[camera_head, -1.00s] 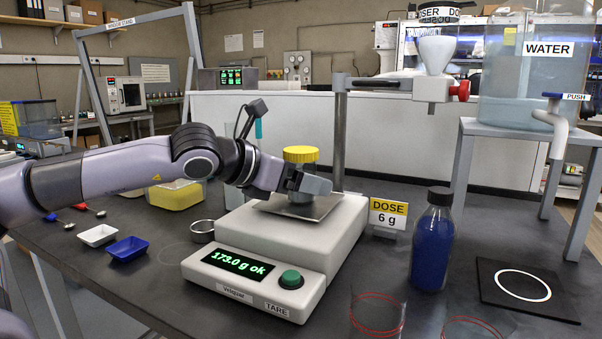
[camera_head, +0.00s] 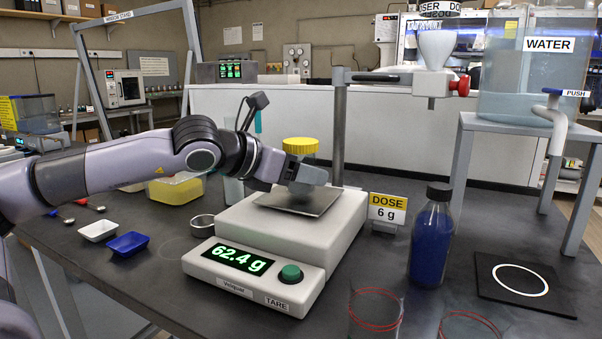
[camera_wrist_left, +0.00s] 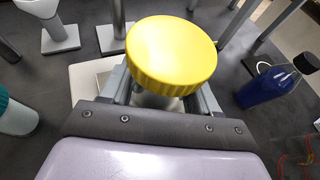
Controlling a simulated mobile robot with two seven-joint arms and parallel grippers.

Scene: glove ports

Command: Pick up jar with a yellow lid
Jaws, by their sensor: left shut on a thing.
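The jar with a yellow lid (camera_head: 300,146) is above the metal pan (camera_head: 298,201) of the white scale, upright, with its lid showing over my gripper. My left gripper (camera_head: 302,174) is shut on the jar's body below the lid; its fingers hide most of the body. In the left wrist view the yellow lid (camera_wrist_left: 172,55) fills the middle, between the two fingers. The scale's display (camera_head: 237,257) reads 62.4 g. The small gap between jar and pan is hard to judge. My right gripper is not in view.
A dispenser funnel (camera_head: 435,50) on a stand is behind the scale. A blue bottle (camera_head: 431,240) and a "DOSE 6 g" sign (camera_head: 387,209) stand at its right. White (camera_head: 98,231) and blue (camera_head: 128,245) trays lie at left. A black mat (camera_head: 521,286) with a white ring is at right.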

